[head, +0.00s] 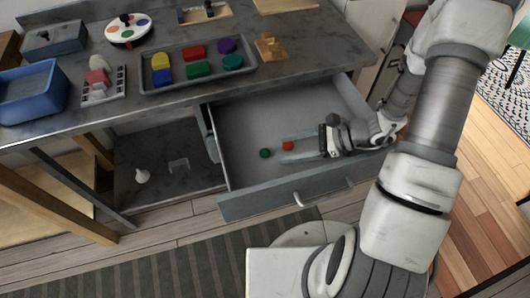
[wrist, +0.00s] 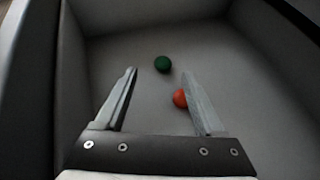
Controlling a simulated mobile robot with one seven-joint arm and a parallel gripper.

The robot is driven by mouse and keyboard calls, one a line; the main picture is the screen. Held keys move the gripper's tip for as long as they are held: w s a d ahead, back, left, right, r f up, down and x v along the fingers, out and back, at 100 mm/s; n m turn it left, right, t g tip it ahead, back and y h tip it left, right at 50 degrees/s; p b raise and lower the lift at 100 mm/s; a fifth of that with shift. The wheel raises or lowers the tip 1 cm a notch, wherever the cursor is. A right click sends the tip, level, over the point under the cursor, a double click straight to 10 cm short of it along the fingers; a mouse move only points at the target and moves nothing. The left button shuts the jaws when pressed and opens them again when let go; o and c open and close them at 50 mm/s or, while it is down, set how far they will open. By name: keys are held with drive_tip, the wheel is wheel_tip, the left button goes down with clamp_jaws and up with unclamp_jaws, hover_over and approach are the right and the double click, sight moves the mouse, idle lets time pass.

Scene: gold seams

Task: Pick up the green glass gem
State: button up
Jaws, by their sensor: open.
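The green glass gem (head: 265,153) is a small dark green ball on the floor of the open grey drawer (head: 240,172). In the wrist view the green gem (wrist: 163,64) lies beyond the fingertips, between their lines. My gripper (head: 283,157) is inside the drawer, open and empty, its fingers pointing left toward the gem. In the wrist view my gripper (wrist: 160,72) has its two fingers spread wide. A small red ball (head: 288,146) lies close to the fingers; in the wrist view the red ball (wrist: 180,98) is partly hidden by the right finger.
The drawer front (head: 285,198) and side walls rise around my gripper. Above is a dark countertop (head: 290,75) with a tray (head: 148,87) of coloured blocks, a blue bin (head: 32,98) and a paint palette (head: 128,28). The rest of the drawer floor looks clear.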

sight(267, 152)
drive_tip(key=x, duration=0.1)
drive_tip(key=b+x, duration=0.1)
drive_tip(key=x, duration=0.3)
drive_tip(key=shift+w+a+f+b, duration=0.1)
drive_tip(key=shift+w+f+b, duration=0.15)
drive_tip(key=shift+w+b, duration=0.1)
clamp_jaws()
